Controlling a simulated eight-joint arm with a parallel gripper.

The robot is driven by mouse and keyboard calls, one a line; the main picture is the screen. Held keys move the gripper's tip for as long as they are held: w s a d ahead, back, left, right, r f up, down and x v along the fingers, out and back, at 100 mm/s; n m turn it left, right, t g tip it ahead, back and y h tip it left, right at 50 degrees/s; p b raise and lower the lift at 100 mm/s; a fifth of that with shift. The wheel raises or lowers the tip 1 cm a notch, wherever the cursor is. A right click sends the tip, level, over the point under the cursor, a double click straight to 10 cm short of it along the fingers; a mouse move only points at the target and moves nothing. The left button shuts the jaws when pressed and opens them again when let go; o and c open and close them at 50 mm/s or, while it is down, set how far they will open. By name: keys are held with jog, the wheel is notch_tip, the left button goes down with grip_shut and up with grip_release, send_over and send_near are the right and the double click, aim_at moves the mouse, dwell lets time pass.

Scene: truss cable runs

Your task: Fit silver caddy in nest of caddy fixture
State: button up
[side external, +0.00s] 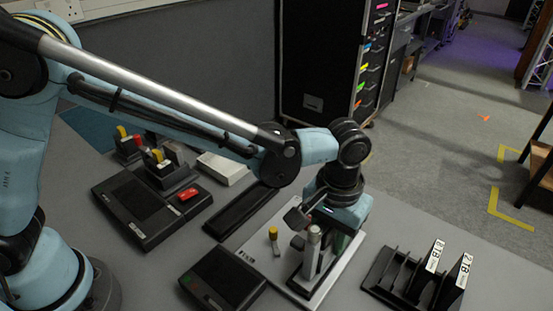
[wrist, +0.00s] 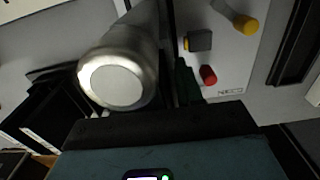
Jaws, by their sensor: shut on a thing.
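The silver caddy, a silver cylinder with a pale round end (side external: 312,250), stands upright at my gripper (side external: 322,232) in the side view. It fills the upper left of the wrist view, its white end facing the camera (wrist: 118,80). My gripper is shut on it; its fingertips are largely hidden. The caddy fixture appears to be the pale plate (side external: 262,262) with a dark block under the gripper. Whether the caddy's lower end touches the fixture or sits in a nest is hidden.
A yellow-capped peg (side external: 273,237) stands on the plate, left of the caddy. A red button (wrist: 208,75) shows in the wrist view. A dark box (side external: 223,279) lies left, and a slotted black rack (side external: 400,280) with labelled plates lies right. Bare table separates rack and plate.

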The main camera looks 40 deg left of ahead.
jog(key=shift+f, duration=0.35)
dwell(0.3)
jog(key=o, duration=1.4)
jog(key=shift+r, duration=3.8)
